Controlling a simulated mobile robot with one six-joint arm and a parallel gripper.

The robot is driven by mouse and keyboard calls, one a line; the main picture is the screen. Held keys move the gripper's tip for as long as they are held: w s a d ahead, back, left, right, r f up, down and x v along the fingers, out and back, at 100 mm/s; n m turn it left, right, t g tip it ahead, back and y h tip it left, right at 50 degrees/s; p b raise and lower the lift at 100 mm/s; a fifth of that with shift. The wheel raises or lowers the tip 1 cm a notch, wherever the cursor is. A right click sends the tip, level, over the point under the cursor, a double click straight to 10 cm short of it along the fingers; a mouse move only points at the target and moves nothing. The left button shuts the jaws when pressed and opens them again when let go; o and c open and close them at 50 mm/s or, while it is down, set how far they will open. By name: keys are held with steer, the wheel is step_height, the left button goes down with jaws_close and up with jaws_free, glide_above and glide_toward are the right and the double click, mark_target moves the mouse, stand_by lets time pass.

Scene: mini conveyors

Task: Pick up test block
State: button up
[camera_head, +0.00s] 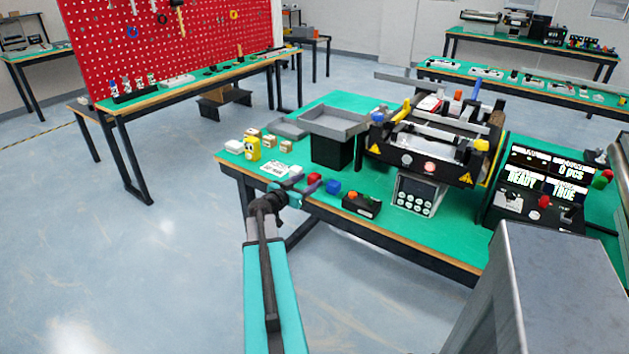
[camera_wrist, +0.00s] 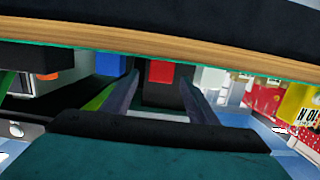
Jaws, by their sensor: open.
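A red block (camera_head: 314,177) and a blue block (camera_head: 333,186) sit near the front edge of the green table; the pictures do not show which one is the test block. My gripper (camera_head: 306,187) is at that edge, just in front of the red block. In the wrist view, my gripper (camera_wrist: 160,84) is open, and the red block (camera_wrist: 161,71) shows between its fingers. The blue block (camera_wrist: 110,64) is beside it to the left. I cannot tell whether the fingers touch the red block.
A black box with an orange button (camera_head: 361,205) is to the right. Behind stand a grey tray (camera_head: 335,124) and a mini conveyor (camera_head: 425,150).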

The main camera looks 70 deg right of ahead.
mark_target(311, 179)
steer(key=shift+p+x, duration=1)
steer(key=shift+x, duration=1.35)
steer(key=shift+c, duration=0.3)
steer(key=c, duration=1.1)
